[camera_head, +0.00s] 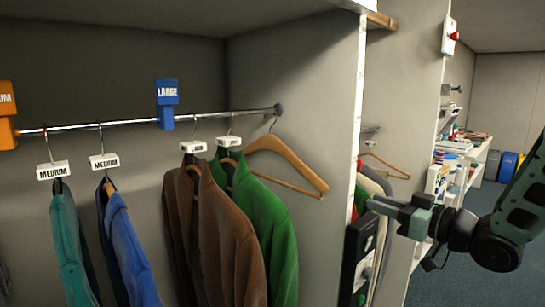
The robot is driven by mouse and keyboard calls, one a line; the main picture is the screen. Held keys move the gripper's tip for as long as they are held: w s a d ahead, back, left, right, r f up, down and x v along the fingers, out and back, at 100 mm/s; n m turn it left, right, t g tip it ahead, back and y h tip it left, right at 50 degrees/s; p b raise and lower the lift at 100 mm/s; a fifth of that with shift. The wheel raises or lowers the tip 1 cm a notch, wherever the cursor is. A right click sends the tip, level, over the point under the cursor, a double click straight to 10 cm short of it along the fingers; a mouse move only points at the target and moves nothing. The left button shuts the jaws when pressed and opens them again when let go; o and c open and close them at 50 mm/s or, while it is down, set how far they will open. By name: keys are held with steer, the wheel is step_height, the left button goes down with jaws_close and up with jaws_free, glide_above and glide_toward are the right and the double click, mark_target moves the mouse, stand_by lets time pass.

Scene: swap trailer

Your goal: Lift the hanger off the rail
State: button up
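A metal rail (230,115) runs across the closet bay to a dark end mount on the right wall. A bare wooden hanger (290,153) hangs by its hook near the rail's right end, just right of the green jacket (262,215), which partly overlaps it. My gripper (372,204) is at the right, outside the bay and past the partition's front edge, pointing left. It is well apart from the hanger and appears to hold nothing. Its fingers are seen from the side, so their opening is unclear.
Brown (225,230), blue (130,250) and teal (70,240) jackets hang left of the green one, with white size tags. A blue LARGE marker (167,103) sits on the rail. The partition edge (355,110) stands between the bay and my gripper. Another wooden hanger (385,164) shows beyond it.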

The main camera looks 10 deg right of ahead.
steer(key=p, duration=0.4)
glide_toward(325, 184)
steer(key=x, duration=0.5)
steer(key=shift+s+f, duration=0.1)
steer(key=p+x, duration=0.3)
steer(key=x, duration=0.1)
steer(key=shift+w, duration=0.25)
steer(key=shift+w+a, duration=0.3)
steer(key=shift+w, duration=0.15)
jaws_close()
